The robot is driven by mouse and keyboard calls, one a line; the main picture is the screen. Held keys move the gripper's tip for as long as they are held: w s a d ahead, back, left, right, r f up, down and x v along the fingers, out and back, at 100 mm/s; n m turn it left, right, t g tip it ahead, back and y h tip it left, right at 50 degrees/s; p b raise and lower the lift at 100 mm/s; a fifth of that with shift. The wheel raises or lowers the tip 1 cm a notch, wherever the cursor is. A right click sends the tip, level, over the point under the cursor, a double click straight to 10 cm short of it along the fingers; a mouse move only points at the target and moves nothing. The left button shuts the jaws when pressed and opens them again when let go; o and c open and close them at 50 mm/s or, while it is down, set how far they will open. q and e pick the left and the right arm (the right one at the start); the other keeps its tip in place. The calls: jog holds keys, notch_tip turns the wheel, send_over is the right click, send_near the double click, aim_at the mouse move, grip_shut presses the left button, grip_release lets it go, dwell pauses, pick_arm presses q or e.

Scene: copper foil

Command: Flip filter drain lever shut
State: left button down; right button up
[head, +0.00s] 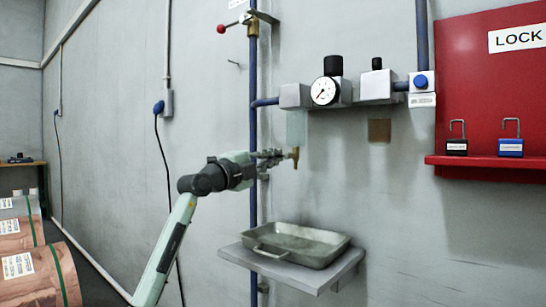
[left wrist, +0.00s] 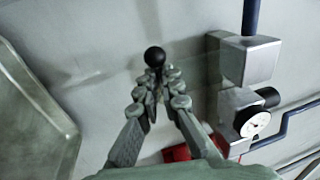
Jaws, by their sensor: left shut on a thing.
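The filter (head: 295,95) is the left block of the wall-mounted air unit, with a pale clear bowl (head: 296,128) below it. A small brass drain valve (head: 295,157) shows under the bowl. My left gripper (head: 277,158) reaches it from the left. In the left wrist view, a black ball knob (left wrist: 154,56) stands just beyond the fingertips of my left gripper (left wrist: 158,82). The fingers are shut on what appears to be the drain lever's stem, which they mostly hide. The lever's exact angle cannot be told. My right gripper is not in view.
A metal tray (head: 318,257) sits on a wall shelf (head: 350,264) below the drain. A blue pipe (head: 253,200) runs down the wall behind my gripper. A pressure gauge (head: 324,91) and a red lock board (head: 480,80) are to the right. A red-knobbed valve (head: 221,29) is above.

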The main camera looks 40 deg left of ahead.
pick_arm(q)
jog(key=shift+f, duration=0.1)
jog(key=c, duration=1.7)
grip_release()
jog(key=v, duration=1.2)
